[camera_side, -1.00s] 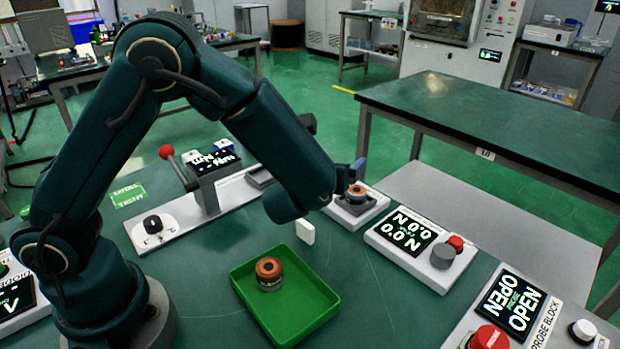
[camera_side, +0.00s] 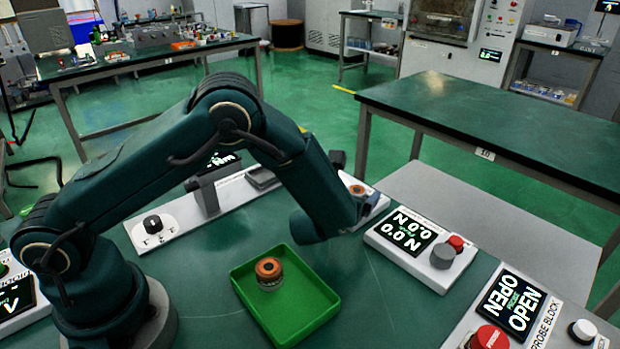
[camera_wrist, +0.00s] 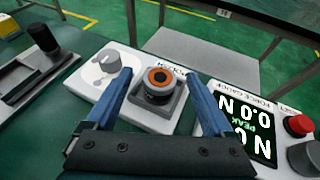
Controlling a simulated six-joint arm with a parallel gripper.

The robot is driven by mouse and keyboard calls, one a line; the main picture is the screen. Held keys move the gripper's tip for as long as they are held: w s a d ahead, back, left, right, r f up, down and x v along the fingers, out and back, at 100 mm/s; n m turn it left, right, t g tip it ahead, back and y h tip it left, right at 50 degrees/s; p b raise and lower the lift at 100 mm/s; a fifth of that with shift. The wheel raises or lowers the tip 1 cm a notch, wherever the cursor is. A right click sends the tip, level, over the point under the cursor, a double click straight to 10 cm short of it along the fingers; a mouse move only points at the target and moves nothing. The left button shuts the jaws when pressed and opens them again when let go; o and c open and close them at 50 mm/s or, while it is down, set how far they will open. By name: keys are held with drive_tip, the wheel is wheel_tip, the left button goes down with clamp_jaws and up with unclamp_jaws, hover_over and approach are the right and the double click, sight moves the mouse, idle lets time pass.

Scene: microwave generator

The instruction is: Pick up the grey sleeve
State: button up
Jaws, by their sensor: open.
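A short round part with a dark grey outer wall and an orange ring on top, which looks like the grey sleeve (camera_wrist: 158,92), sits upright in a square grey holder (camera_wrist: 136,116) in the wrist view. In the side view its top (camera_side: 357,189) shows just past my arm. My gripper (camera_wrist: 160,77) is open, its blue fingers on either side of the part in the picture. I cannot tell whether they touch it or how high they are. In the side view the fingers are mostly hidden behind my arm.
A green tray (camera_side: 327,298) holds a similar orange-topped part (camera_side: 268,272). A force readout (camera_side: 408,231) with red and grey knobs stands right of the holder. A grey knob (camera_wrist: 108,63) is left of it. The probe block (camera_side: 517,302) is at front right.

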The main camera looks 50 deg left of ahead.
clamp_jaws()
